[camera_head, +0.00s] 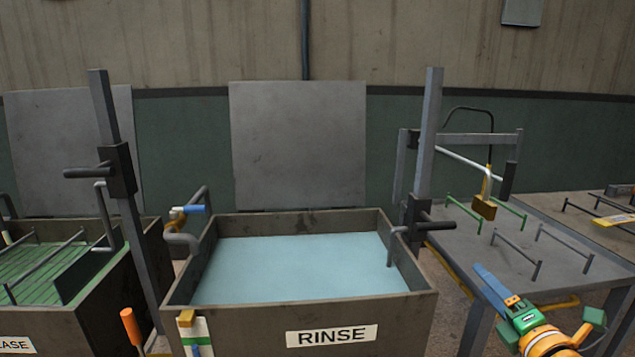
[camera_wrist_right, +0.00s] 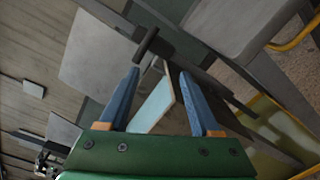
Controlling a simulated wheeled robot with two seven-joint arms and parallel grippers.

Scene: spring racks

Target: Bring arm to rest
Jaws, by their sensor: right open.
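My right gripper (camera_head: 492,288) is at the lower right of the head view, in front of the grey table and to the right of the rinse tank. It has a green body and blue fingers. In the right wrist view its two blue fingers (camera_wrist_right: 160,98) stand apart with nothing between them. The rinse tank (camera_head: 334,334), with pale blue liquid, shows beyond the fingers, tilted in that view. My left gripper is not in view.
A grey post (camera_head: 430,130) with a black handle stands at the tank's right corner. A grey table (camera_head: 510,262) with green and dark rails is at right; a padlock-like yellow piece (camera_head: 484,207) hangs over it. A second tank (camera_head: 60,322) with green liquid stands left.

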